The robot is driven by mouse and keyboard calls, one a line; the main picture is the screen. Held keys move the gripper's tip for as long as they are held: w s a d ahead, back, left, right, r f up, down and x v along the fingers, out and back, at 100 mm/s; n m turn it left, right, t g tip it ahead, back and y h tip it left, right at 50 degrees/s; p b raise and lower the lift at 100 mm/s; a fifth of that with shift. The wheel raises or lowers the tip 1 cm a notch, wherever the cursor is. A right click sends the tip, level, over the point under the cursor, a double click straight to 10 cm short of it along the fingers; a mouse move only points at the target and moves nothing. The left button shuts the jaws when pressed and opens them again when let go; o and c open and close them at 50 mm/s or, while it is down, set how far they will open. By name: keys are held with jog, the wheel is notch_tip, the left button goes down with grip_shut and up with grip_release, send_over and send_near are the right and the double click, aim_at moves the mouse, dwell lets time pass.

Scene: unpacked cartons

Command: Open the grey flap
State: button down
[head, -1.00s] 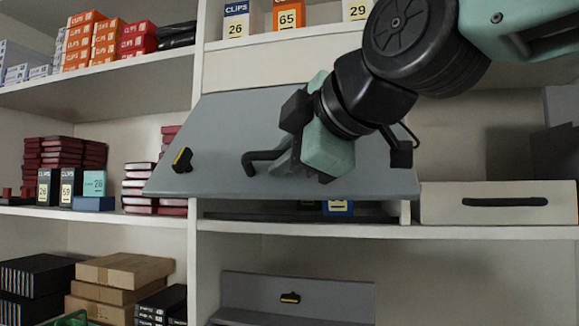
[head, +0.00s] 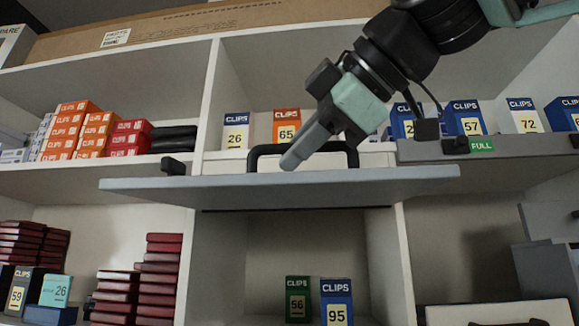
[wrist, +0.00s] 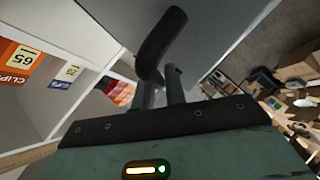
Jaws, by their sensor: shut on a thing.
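The grey flap (head: 400,184) is swung up and stands out nearly level from the shelf front, seen almost edge-on in the head view. The compartment under it is uncovered. Its black bar handle (head: 262,151) is on the upper side. My gripper (head: 292,160) is at the handle and shut on it; the fingers partly hide the bar. The wrist view shows the handle (wrist: 160,45) at my gripper fingers (wrist: 160,92), with the grey flap (wrist: 225,25) beside it.
A green box (head: 298,300) and a blue box (head: 337,302) stand inside the uncovered compartment. Boxes such as the orange one (head: 287,126) stand on the shelf behind the flap. A grey panel marked FULL (head: 520,146) is at the right.

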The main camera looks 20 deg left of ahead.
jog(key=shift+w+r, duration=0.2)
jog(key=shift+r, duration=0.6)
jog(key=c, duration=1.7)
grip_release()
jog(key=shift+w, duration=0.1)
jog(key=shift+d, duration=0.1)
jog(key=b+v, duration=0.4)
jog(key=v, duration=1.3)
jog(key=shift+r, duration=0.1)
